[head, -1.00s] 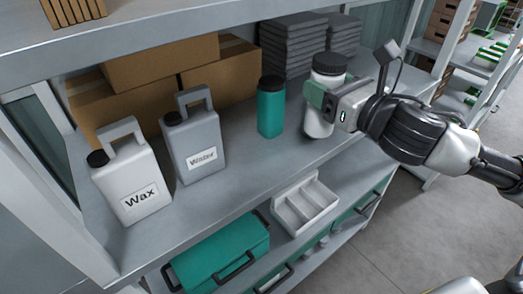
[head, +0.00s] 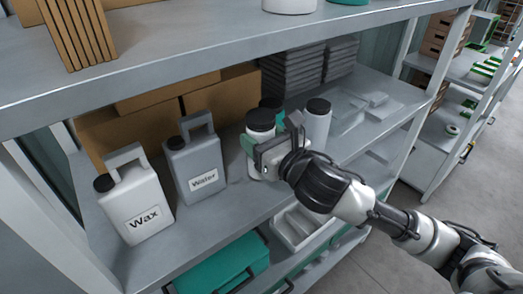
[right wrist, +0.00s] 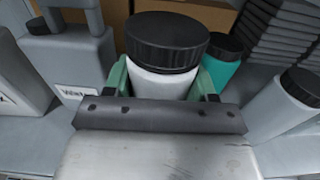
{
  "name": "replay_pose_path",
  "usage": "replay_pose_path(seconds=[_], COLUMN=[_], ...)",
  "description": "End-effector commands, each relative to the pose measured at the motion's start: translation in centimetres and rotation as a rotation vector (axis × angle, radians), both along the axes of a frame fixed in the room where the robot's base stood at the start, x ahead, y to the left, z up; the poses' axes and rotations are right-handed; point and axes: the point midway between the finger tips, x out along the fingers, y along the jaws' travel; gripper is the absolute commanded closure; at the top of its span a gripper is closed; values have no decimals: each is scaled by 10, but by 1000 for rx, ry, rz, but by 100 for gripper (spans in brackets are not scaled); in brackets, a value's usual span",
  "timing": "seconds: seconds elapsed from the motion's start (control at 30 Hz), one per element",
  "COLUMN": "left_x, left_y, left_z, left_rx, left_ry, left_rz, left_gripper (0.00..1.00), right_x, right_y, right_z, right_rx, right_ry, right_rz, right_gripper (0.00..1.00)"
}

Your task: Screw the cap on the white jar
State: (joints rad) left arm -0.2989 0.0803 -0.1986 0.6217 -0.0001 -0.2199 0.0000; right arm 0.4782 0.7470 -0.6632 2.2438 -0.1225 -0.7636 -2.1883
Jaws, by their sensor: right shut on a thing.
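The white jar (right wrist: 163,82) stands between the green-padded fingers of my right gripper (head: 262,160), which is shut on its body. Its wide black ribbed cap (right wrist: 167,40) sits on its mouth; the cap also shows in the head view (head: 260,120). I cannot tell how tight the cap is. The jar's lower part is hidden by the gripper, and I cannot tell whether it touches the shelf. My left gripper is not in view.
A teal jar (right wrist: 222,68) with a black cap is close behind. A pale grey jar (head: 317,127) stands to the right. Water (head: 198,172) and Wax (head: 135,205) jugs stand left. Cartons (head: 222,100) and dark stacked trays (head: 290,80) are at the back.

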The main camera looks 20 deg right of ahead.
Motion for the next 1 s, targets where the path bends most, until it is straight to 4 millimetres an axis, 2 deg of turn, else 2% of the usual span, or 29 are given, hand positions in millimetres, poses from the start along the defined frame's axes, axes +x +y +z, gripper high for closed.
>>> replay_pose_path(seconds=[0.17,0.47,0.87,0.9,1.0], left_x=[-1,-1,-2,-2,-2], left_y=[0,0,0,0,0], left_z=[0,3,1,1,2], left_rx=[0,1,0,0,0], left_ry=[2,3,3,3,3], left_rz=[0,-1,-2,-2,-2], left_gripper=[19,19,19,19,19], right_x=[0,-1,-1,-1,-1], right_y=[0,0,0,0,0], right_z=[-3,-38,-43,-44,-43], right_rx=[0,1,0,-1,1], right_ry=[2,4,1,2,1], right_rz=[0,0,1,1,1], right_gripper=[100,100,100,43,27])
